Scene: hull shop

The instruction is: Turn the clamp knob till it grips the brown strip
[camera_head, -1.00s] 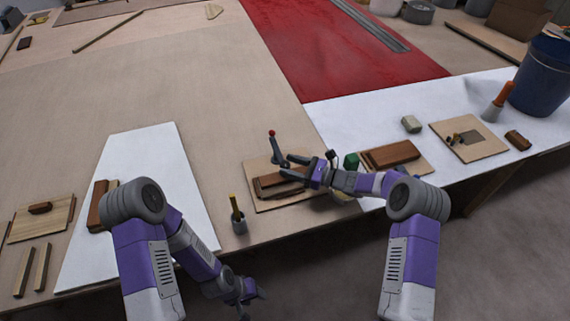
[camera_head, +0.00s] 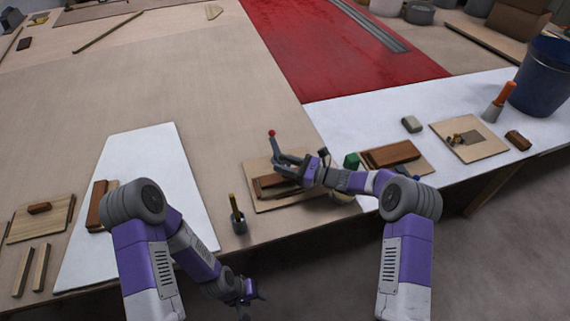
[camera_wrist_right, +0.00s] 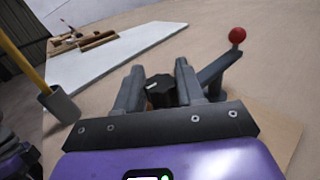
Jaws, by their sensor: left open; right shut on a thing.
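The clamp (camera_head: 276,148), a grey arm with a red ball (camera_head: 272,133) on its end, stands on a wooden board (camera_head: 262,206) near the front edge of the bench. Its black knob (camera_wrist_right: 160,88) sits between the fingers of my right gripper (camera_wrist_right: 158,76) in the wrist view. In the head view my right gripper (camera_head: 283,166) is shut on the knob, which is largely hidden there. The brown strip (camera_head: 268,184) lies on the board, partly behind my gripper. Its contact with the clamp cannot be made out. My left gripper (camera_head: 256,292) is open and empty, below the bench edge.
A grey cup with a yellow-handled tool (camera_head: 238,222) stands left of the board. A white sheet (camera_head: 150,150) lies left. The bench beyond the clamp is clear.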

